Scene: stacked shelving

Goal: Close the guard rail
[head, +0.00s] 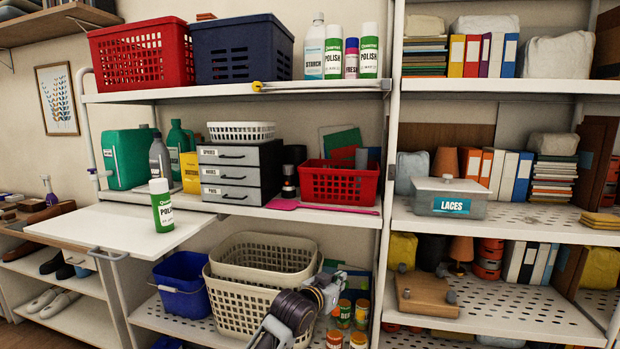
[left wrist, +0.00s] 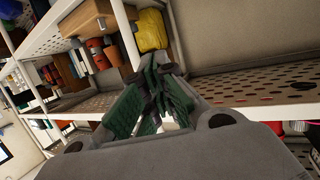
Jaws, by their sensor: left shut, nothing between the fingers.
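The guard rail appears to be a thin pale bar (head: 325,88) at the front edge of the top shelf. Its left end is yellow, and its right end meets a grey fitting at the right post. I cannot tell how far it stands out from the shelf edge. My left gripper (head: 334,279) is low in the head view, in front of the lower shelf beside the beige baskets, well below the bar and apart from it. The left wrist view shows its dark green fingers (left wrist: 155,97) together and empty. The rail is not recognisable there. My right gripper is not in view.
The top shelf (head: 180,96) holds a red basket, a navy basket and several bottles. A white board (head: 115,230) juts out at left with a polish bottle (head: 161,205) on it. Beige baskets (head: 238,305) crowd my left gripper. Loaded shelves (head: 500,318) stand at right.

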